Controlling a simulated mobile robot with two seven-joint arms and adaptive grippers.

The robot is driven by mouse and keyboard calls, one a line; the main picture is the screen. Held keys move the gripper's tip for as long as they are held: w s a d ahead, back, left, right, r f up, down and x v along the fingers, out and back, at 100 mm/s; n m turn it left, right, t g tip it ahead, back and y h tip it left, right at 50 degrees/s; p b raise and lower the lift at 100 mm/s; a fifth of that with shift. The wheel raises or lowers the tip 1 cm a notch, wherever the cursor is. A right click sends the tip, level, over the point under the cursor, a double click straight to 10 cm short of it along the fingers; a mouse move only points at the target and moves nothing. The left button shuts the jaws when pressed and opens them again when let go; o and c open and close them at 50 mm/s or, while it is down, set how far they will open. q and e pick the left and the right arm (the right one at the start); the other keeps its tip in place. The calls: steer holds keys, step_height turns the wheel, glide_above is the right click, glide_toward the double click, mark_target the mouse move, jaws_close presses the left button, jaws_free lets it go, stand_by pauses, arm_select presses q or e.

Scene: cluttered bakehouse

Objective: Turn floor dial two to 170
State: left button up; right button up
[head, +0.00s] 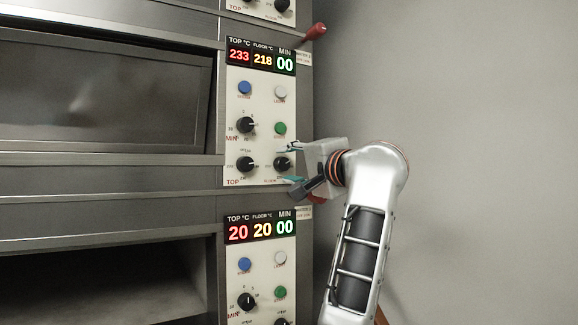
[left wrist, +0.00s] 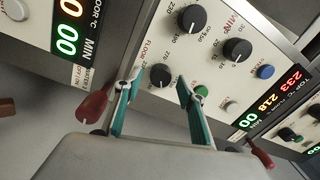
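The oven's middle control panel (head: 233,110) reads 233 top, 218 floor and 00 minutes. Its black floor dial (head: 283,164) is at the panel's lower right, partly behind my left gripper (head: 291,165). In the left wrist view the floor dial (left wrist: 160,76) sits between and just beyond the two teal fingertips of my left gripper (left wrist: 160,78). The gripper is open, one finger on each side of the dial; I cannot tell whether they touch it. The top dial (left wrist: 192,18) and the minute dial (left wrist: 237,49) are close by. My right gripper is not in view.
A lower panel (head: 233,275) reads 20, 20, 00. A red knob (head: 317,32) sticks out at the oven's right edge; a red handle (left wrist: 90,107) is close beside one finger. Blue (left wrist: 265,71) and green (left wrist: 201,91) buttons are near. A bare wall (head: 480,120) lies right.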

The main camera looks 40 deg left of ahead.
arm_select(q)
steer(key=v, duration=0.7)
steer(key=shift+f, duration=0.1)
stand_by(0.4)
